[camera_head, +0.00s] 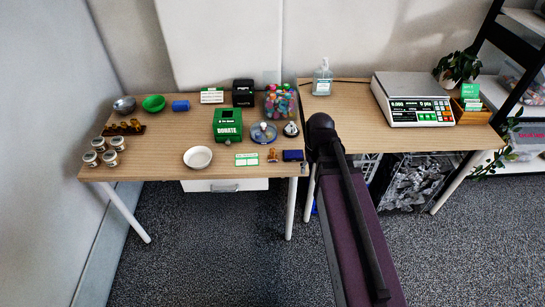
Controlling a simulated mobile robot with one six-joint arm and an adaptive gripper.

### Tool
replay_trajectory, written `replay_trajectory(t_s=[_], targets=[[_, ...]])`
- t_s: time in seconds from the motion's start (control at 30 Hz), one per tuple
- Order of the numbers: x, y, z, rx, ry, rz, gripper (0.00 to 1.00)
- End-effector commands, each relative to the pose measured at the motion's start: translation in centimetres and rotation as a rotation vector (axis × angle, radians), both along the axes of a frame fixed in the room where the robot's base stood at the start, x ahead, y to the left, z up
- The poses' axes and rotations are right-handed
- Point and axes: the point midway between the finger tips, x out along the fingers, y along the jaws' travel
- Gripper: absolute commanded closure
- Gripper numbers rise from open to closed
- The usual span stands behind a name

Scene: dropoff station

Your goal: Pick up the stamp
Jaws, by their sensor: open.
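A small brown wooden-looking piece, which looks like the stamp (272,155), stands near the front edge of the left table, toward its right end. A dark blue pad or box (293,155) lies just to its right. A green and white card (247,159) lies just to its left. My arm reaches up from the bottom of the picture, to the right of the stamp and apart from it. My gripper is not in view.
The left table (158,162) also holds a green donation box (227,125), a white bowl (198,157), a blue plate (263,132), a silver bell (290,129) and several small jars (100,143). The right table (350,115) holds a scale (413,100) and a pump bottle (322,78).

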Motion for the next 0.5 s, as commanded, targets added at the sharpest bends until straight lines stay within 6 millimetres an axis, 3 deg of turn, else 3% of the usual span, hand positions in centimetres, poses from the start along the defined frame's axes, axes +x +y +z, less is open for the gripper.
replay_trajectory(t_s=[0.03, 0.3, 0.5], targets=[[2.5, 0.8, -0.3, 0.001, -0.007, 0.015, 0.30], [13.2, 6.2, -1.3, 0.006, -0.058, 0.097, 0.30], [18.7, 9.9, -1.8, 0.010, -0.089, 0.144, 0.30]])
